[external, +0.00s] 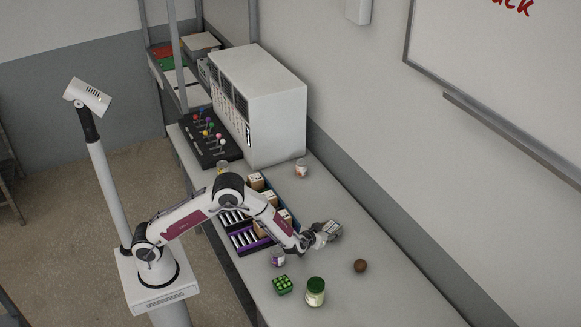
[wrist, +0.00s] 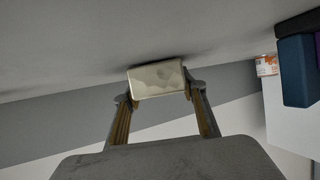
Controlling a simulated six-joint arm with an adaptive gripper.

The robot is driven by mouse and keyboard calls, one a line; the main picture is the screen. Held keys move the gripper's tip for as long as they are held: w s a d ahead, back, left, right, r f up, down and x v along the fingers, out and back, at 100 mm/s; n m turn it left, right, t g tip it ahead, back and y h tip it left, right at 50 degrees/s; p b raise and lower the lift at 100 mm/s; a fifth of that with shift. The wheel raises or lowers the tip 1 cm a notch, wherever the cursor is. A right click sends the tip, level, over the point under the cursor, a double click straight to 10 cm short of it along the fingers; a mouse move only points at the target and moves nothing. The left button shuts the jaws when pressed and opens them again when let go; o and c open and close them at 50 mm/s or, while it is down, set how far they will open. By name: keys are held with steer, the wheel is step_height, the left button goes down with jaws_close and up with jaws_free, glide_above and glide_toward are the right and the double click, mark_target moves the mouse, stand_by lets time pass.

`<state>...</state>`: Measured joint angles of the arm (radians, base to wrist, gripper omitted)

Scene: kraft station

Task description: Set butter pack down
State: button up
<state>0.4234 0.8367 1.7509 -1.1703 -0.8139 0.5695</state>
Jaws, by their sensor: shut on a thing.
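The butter pack (wrist: 156,80) is a pale, cream-coloured block between the fingertips of my gripper (wrist: 160,92) in the wrist view. The fingers press on its two short ends. A dark shadow on the grey surface lies right along its edge, so it is at or very close to the tabletop; I cannot tell whether it touches. In the external view my gripper (external: 334,232) is low over the right part of the table (external: 385,300), and the pack is hard to make out there.
A brown ball (external: 360,266), a green-lidded jar (external: 315,291), a green block (external: 282,285) and a small purple-labelled jar (external: 278,258) stand nearby. A rack with boxes (external: 245,238) is left of my gripper. A white cabinet (external: 270,110) stands behind.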

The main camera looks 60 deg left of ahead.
steer(key=shift+f, duration=0.1)
steer(key=o, duration=1.3)
steer(key=shift+s+d+r, duration=0.1)
steer(key=shift+s+r, duration=0.05)
steer(key=shift+r, duration=0.1)
steer(key=v, duration=1.1)
steer(key=shift+s+d, duration=0.1)
steer(key=shift+s, duration=0.2)
steer(key=shift+r, duration=0.15)
